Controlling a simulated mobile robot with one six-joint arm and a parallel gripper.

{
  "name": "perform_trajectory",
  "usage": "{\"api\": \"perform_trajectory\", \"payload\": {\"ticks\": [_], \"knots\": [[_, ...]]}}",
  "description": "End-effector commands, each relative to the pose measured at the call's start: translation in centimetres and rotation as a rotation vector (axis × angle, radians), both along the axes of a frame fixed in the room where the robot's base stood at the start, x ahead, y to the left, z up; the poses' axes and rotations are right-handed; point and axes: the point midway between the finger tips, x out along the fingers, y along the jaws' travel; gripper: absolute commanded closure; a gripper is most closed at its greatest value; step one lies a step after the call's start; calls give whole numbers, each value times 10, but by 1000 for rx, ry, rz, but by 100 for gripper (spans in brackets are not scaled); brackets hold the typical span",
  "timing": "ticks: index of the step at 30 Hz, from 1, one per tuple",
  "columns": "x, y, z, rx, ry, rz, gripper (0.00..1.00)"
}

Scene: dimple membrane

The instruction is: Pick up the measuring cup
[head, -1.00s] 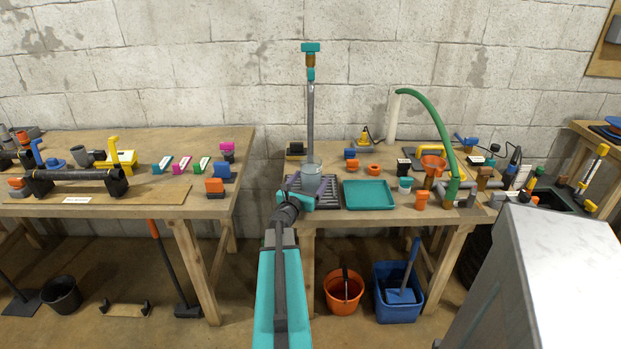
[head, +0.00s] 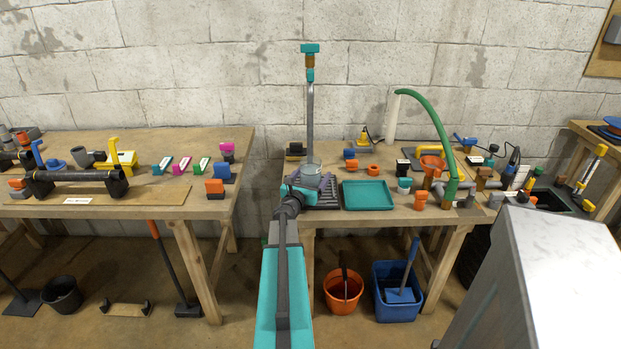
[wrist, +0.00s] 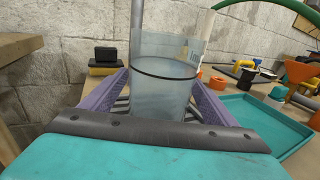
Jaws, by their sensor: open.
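The measuring cup (head: 312,170) is a clear, bluish, translucent cup standing upright below the tall grey pipe with the teal handle. In the wrist view the cup (wrist: 163,82) fills the middle, with a dark band around it and small markings near its right rim. My gripper (head: 318,186) reaches to the cup from the front. In the wrist view the purple fingers of my gripper (wrist: 162,88) are spread, one on each side of the cup. I cannot tell whether either finger touches it. The lower part of the cup is partly hidden by my gripper.
A dark slatted grate (wrist: 122,104) lies under the cup. A teal tray (head: 368,195) lies just right of it. A black block (head: 296,150) stands behind to the left. Orange fittings and a green hose (head: 432,115) are farther right. The grey pipe (head: 310,115) rises close behind the cup.

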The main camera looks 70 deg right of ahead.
Motion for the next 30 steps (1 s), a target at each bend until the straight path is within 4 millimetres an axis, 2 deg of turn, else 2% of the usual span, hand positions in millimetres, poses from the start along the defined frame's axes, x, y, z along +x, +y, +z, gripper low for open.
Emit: {"api": "perform_trajectory", "payload": {"ticks": [3, 9, 27, 30], "knots": [[1, -13, 0, 0, 0, 0, 19], [1, -22, 0, 0, 0, 1, 19], [1, -22, 0, 0, 0, 2, 19], [1, -22, 0, 0, 0, 2, 36]]}}
